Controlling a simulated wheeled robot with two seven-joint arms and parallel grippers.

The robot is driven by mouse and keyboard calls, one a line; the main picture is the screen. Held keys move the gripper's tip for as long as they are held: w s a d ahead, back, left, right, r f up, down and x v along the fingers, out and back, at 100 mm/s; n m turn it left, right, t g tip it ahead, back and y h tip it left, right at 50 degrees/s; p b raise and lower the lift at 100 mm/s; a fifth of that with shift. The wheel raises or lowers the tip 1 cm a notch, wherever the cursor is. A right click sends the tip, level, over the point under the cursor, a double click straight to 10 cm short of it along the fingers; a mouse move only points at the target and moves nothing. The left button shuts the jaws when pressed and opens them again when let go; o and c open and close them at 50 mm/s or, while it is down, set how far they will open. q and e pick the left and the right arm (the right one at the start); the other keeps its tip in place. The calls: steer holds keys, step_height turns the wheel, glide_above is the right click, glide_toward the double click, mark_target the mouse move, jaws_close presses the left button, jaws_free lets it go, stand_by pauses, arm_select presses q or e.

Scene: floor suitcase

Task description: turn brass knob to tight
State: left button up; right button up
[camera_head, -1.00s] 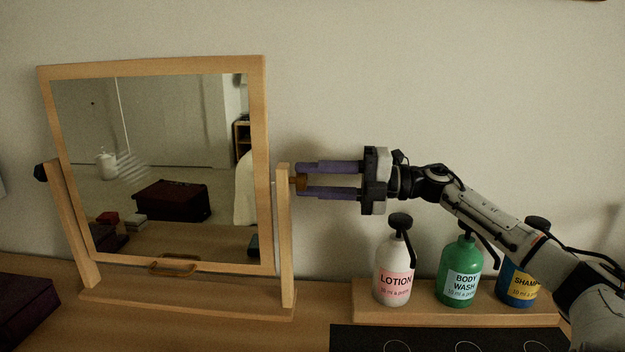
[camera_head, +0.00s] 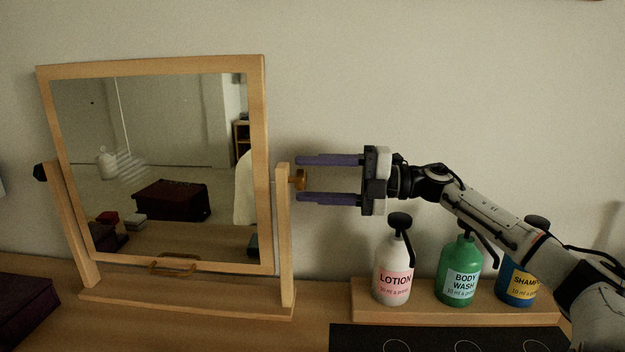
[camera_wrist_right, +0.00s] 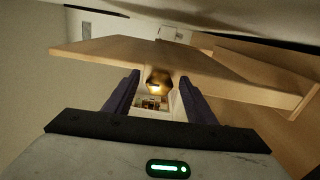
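The brass knob (camera_head: 300,180) sticks out from the right post of the wooden mirror stand (camera_head: 284,235). My right gripper (camera_head: 298,178) is open, with one purple finger above the knob and the other below it, both apart from it. In the right wrist view the knob (camera_wrist_right: 159,82) sits between the two finger tips (camera_wrist_right: 159,83), with a gap on each side. The mirror (camera_head: 150,165) is tilted in its frame. A dark knob (camera_head: 40,173) sits on the left post. My left gripper is not in view.
Lotion (camera_head: 393,270), body wash (camera_head: 459,272) and shampoo (camera_head: 515,284) bottles stand on a wooden tray (camera_head: 430,312) below my right arm. A dark panel (camera_head: 450,340) lies in front. A dark maroon case (camera_head: 22,310) is at the lower left.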

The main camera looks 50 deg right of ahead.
steer(key=b+v, duration=0.1)
steer(key=v, duration=0.9)
steer(key=shift+s, duration=0.15)
stand_by(0.5)
